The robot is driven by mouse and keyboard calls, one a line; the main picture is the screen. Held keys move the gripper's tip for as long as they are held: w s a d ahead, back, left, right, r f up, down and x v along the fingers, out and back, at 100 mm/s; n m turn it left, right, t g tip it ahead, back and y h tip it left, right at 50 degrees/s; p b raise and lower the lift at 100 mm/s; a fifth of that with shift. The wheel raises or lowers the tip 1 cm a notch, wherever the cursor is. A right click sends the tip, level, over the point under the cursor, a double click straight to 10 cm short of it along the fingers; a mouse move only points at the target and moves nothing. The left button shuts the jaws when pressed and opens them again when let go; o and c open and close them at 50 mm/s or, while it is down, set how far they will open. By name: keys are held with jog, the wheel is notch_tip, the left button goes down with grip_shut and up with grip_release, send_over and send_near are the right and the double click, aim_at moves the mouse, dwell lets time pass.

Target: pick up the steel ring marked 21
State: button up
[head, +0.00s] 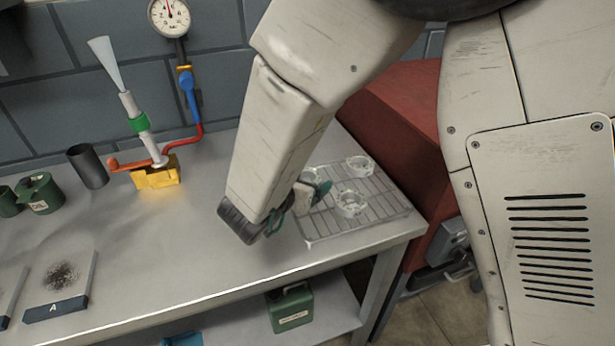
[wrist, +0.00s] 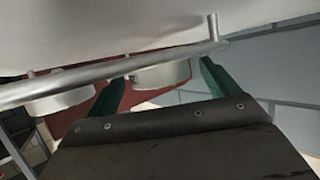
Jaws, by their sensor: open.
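A wire rack (head: 385,208) stands on the bench's right end. Steel rings sit on it: a back ring (head: 360,165), a front ring (head: 350,203) and a left ring (head: 309,177) partly hidden by my gripper. No number is legible, so I cannot tell which is marked 21. My gripper (head: 298,204) is open at the rack's left side, its teal fingers apart. In the wrist view, one ring (wrist: 163,75) shows between and beyond the fingers of my gripper (wrist: 160,84). Another ring (wrist: 62,102) lies to the left. I cannot tell whether the fingers touch a ring.
A metal rod (wrist: 120,70) crosses the wrist view in front of the rings. A red cabinet (head: 395,110) stands behind the rack. A yellow block (head: 157,178) with a valve and a dark cup (head: 88,167) are further left. The bench (head: 170,235) between is clear.

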jog(key=c, duration=1.3)
jog(key=shift+c, duration=0.3)
jog(key=shift+r, duration=0.1)
